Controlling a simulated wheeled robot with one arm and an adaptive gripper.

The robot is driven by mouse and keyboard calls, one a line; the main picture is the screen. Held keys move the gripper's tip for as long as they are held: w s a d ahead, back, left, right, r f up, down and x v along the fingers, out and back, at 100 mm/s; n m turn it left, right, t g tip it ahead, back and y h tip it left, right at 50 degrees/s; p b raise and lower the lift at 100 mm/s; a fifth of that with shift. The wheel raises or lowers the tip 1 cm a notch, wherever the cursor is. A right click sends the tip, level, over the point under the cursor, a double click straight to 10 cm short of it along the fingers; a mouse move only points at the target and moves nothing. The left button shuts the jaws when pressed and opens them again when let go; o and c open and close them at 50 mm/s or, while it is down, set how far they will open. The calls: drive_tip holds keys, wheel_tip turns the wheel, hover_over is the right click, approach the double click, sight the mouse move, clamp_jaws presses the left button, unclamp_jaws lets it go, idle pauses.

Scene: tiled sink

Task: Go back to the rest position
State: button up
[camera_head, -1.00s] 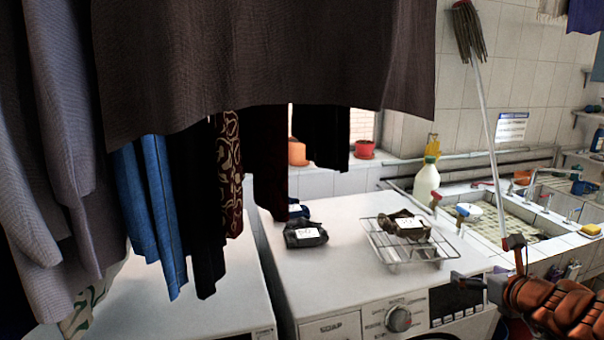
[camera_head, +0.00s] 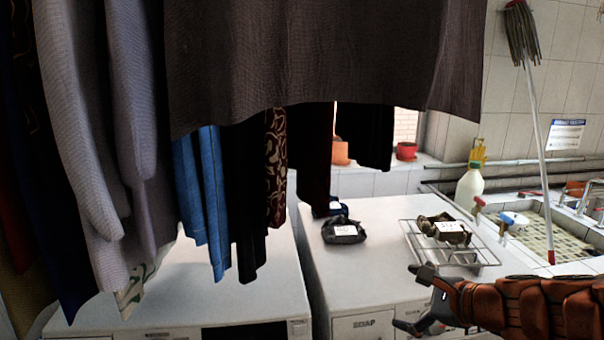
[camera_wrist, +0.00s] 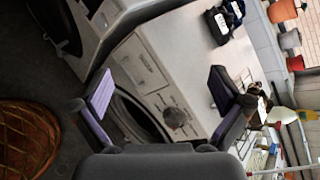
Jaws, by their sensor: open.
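My gripper (camera_head: 408,298) is open and empty at the lower right of the head view, in front of the washing machine's front edge. Its two fingers stand wide apart in the wrist view (camera_wrist: 161,90), with nothing between them but the machine's front beyond. My arm in orange-brown covering reaches in from the right edge. The white washing machine (camera_head: 375,270) has a wire rack (camera_head: 470,262) with a dark labelled bundle (camera_head: 443,229) on it. Another dark labelled bundle (camera_head: 345,231) lies on the top to the left, with a blue one (camera_head: 330,209) behind it.
Hanging clothes (camera_head: 320,60) fill the upper left and hide much of the room. A second white machine (camera_head: 240,285) stands at the left. A bottle (camera_head: 469,187), a mop (camera_head: 537,130) and a tiled sink (camera_head: 560,240) are at the right. A wicker basket (camera_wrist: 30,135) is on the floor.

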drive_tip(key=s+a+f+n+g, duration=0.3)
drive_tip(key=s+a+n+g, duration=0.1)
drive_tip(key=s+a+n, duration=0.3)
drive_tip(key=s+a+f+n+g, duration=0.4)
drive_tip(key=s+n, duration=0.2)
drive_tip(key=s, duration=0.3)
drive_tip(key=s+d+f+n+g+h, duration=0.1)
drive_tip(key=s+d+n+g+h, duration=0.2)
drive_tip(key=s, duration=0.9)
drive_tip(key=d+n+h, duration=0.3)
drive_tip(key=d+n, duration=0.1)
drive_tip(key=d, duration=0.1)
drive_tip(key=shift+d+f+n+g+h, duration=0.3)
drive_tip(key=shift+d+n, duration=0.05)
drive_tip(key=shift+n, duration=0.05)
